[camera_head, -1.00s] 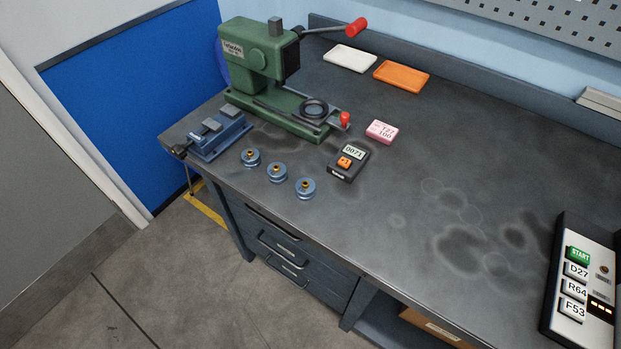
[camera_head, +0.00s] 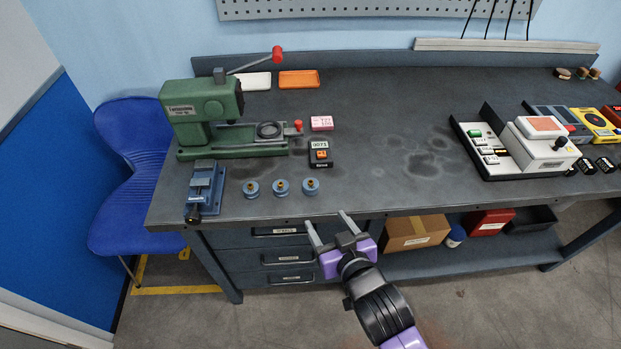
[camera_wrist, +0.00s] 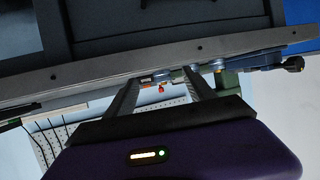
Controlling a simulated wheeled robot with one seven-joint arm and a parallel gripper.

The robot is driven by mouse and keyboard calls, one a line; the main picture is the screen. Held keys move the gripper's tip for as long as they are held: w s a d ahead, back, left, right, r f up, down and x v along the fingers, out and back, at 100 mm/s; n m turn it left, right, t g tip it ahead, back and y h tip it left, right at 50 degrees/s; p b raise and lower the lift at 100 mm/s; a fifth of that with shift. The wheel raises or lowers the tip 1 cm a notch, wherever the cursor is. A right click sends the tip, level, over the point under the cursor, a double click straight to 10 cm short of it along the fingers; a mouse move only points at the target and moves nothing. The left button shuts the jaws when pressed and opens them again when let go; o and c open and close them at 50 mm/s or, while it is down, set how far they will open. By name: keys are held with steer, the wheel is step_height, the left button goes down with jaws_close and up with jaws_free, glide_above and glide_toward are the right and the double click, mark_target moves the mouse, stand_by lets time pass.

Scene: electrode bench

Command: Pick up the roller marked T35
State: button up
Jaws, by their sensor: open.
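No marking T35 is legible in these views. Several short black cylinders, which may be rollers, show pale labels too small to read; one of them (camera_head: 588,165) lies at the bench's right, by the yellow device. Three small blue-grey wheels with brass centres stand near the front edge: a left one (camera_head: 251,188), a middle one (camera_head: 281,186) and a right one (camera_head: 311,185). My gripper (camera_head: 326,218) is open and empty, at the bench's front edge just in front of the right wheel. In the wrist view its fingers (camera_wrist: 160,82) point toward the bench edge.
The green press (camera_head: 205,112) and a blue vise (camera_head: 205,188) stand at left. A small black display box (camera_head: 320,154) and a pink block (camera_head: 321,123) sit mid-left. A control panel (camera_head: 487,150) and a yellow device (camera_head: 596,125) are at right. The middle of the bench is clear.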

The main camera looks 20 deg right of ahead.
glide_toward(312, 186)
steer(key=x, duration=0.3)
steer(key=shift+w+a+r+p, duration=0.2)
steer(key=shift+w+a+p, duration=0.05)
steer(key=shift+p, duration=0.15)
steer(key=shift+d+f+p+x, duration=0.1)
steer(key=shift+p+x, duration=0.3)
steer(key=shift+x, duration=1.5)
steer(key=shift+d+f+p+x, duration=0.15)
steer(key=shift+p+x, duration=0.2)
steer(key=shift+x, duration=1.5)
steer(key=shift+s, duration=0.1)
steer(key=shift+c, duration=0.4)
jaws_close()
